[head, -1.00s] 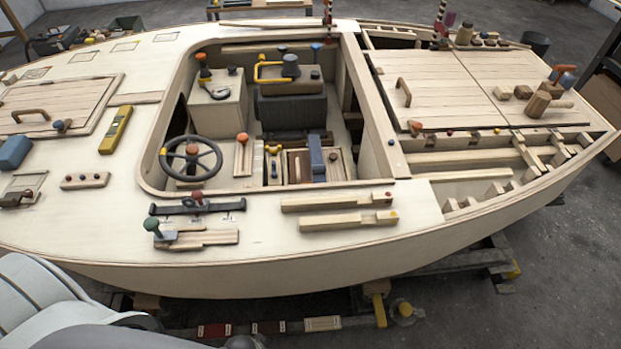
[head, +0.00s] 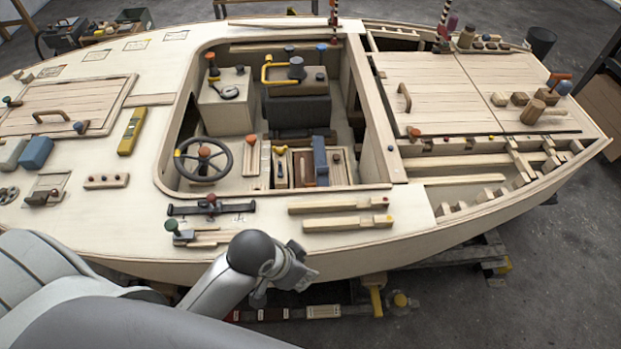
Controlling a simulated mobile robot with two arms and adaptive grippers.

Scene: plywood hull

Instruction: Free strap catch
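A dark strap-like bar with a small raised piece at its middle (head: 211,207) lies on the near deck below the steering wheel. A small metal fitting on a pale plate (head: 47,190) sits at the far left of the deck. I cannot tell for sure which of the two is the strap catch. My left arm reaches in from the lower left, and its end (head: 288,270) is in front of the hull's near side, below and right of the dark bar and apart from it. Whether its fingers are open or shut does not show. My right gripper is out of view.
A green-knobbed lever (head: 173,228) stands just in front of the bar. Two wooden bars (head: 340,213) lie to its right. The steering wheel (head: 203,159) is in the open cockpit behind. Bare deck (head: 110,215) lies left of the bar.

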